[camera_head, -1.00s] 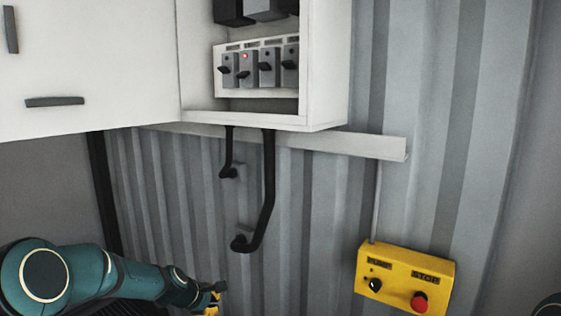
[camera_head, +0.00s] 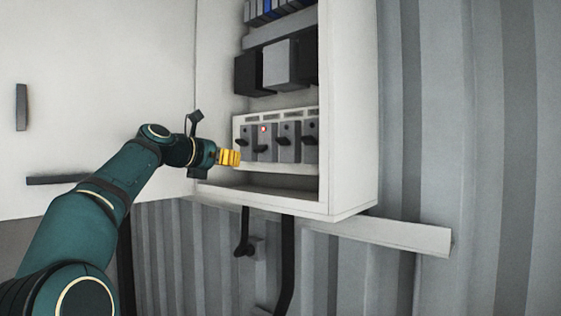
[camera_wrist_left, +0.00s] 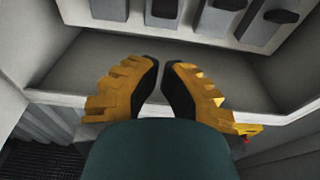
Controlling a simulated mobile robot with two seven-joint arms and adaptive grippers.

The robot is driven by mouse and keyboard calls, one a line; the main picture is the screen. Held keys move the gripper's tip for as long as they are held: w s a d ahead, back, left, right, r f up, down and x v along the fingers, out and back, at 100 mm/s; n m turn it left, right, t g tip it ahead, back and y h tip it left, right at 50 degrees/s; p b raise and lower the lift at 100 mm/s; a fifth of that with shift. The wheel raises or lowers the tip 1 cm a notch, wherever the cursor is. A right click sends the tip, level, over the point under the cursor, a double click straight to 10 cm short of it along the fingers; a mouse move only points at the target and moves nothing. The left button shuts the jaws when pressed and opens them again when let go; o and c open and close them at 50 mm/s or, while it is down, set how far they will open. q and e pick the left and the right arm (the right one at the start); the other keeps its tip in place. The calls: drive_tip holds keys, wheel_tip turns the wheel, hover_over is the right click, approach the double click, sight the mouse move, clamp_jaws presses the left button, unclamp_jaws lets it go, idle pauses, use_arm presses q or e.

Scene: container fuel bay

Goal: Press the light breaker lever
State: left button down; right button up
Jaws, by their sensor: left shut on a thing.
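A row of several grey breakers (camera_head: 289,148) with black levers sits low in the open white cabinet. The second breaker from the left (camera_head: 264,143) shows a small red light. The labels are too small to read, so I cannot tell which lever is the light breaker. My left gripper (camera_head: 238,157) is just left of and a little below the leftmost breaker. In the left wrist view the yellow fingers (camera_wrist_left: 161,68) are drawn close together, with no object visible between the dark tips. The breakers (camera_wrist_left: 220,15) are beyond the tips there. My right gripper is not in view.
The cabinet's bottom ledge (camera_head: 262,198) and right side wall (camera_head: 347,110) bound the opening. Dark and grey boxes (camera_head: 281,66) are above the breakers. A white cabinet front with dark handles (camera_head: 22,108) is at the left. Black pipes (camera_head: 287,262) hang below.

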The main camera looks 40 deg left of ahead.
sight(261, 149)
use_arm(q)
drive_tip(key=w+p, duration=0.1)
drive_tip(key=w, duration=0.2)
drive_tip(key=w+p, duration=0.1)
drive_tip(key=w, duration=0.2)
drive_tip(key=w+d+p, duration=0.1)
drive_tip(key=w, duration=0.2)
drive_tip(key=shift+w+f, duration=0.15)
drive_tip(key=shift+f, duration=0.25)
idle(0.4)
